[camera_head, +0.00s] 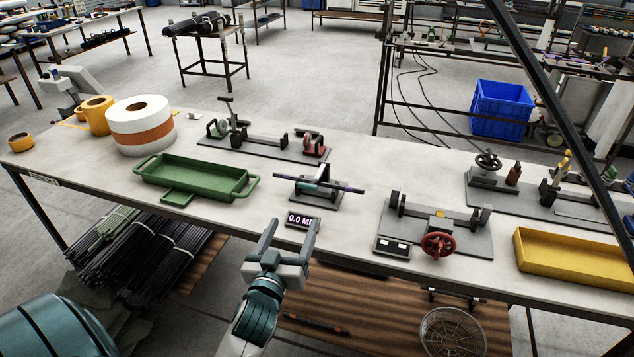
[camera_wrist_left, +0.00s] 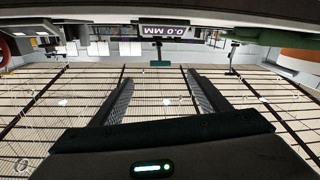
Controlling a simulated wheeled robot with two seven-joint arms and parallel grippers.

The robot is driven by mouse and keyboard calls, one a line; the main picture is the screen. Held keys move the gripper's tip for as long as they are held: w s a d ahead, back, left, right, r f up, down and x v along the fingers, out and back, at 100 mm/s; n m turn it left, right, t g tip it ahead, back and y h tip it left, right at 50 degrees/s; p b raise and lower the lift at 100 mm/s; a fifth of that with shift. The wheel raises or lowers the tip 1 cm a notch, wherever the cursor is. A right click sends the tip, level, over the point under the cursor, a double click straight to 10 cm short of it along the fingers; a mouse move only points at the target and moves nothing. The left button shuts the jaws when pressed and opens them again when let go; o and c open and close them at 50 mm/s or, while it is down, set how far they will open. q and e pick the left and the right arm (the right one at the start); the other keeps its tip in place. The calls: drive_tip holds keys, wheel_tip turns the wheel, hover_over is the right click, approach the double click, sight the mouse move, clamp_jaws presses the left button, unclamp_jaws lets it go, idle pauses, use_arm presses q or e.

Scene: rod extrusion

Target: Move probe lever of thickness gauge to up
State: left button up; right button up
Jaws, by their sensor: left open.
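The thickness gauge (camera_head: 320,196) stands near the table's front edge at the middle of the head view, with a dark rod-like bar across its top. Its small display (camera_head: 303,221) reads 0.0 MM, and the same display shows upside down in the left wrist view (camera_wrist_left: 165,31). I cannot clearly tell the probe lever apart from the rest of the gauge. My left gripper (camera_head: 293,230) is open and empty just in front of the display, by the table edge. Its two spread fingers also show in the left wrist view (camera_wrist_left: 160,85). My right gripper is not in view.
A green tray (camera_head: 190,198) stands left of the gauge, and a fixture with a red handwheel (camera_head: 438,246) stands right of it. Behind is another fixture (camera_head: 262,149). A yellow tray (camera_head: 570,277) is at the right. The tabletop between gauge and green tray is clear.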

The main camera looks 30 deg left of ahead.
sight(310, 184)
use_arm(q)
drive_tip(key=shift+w, duration=0.1)
drive_tip(key=p+x, duration=0.5)
drive_tip(key=x, duration=1.2)
drive_tip(key=shift+f, duration=0.1)
drive_tip(key=shift+c, duration=0.6)
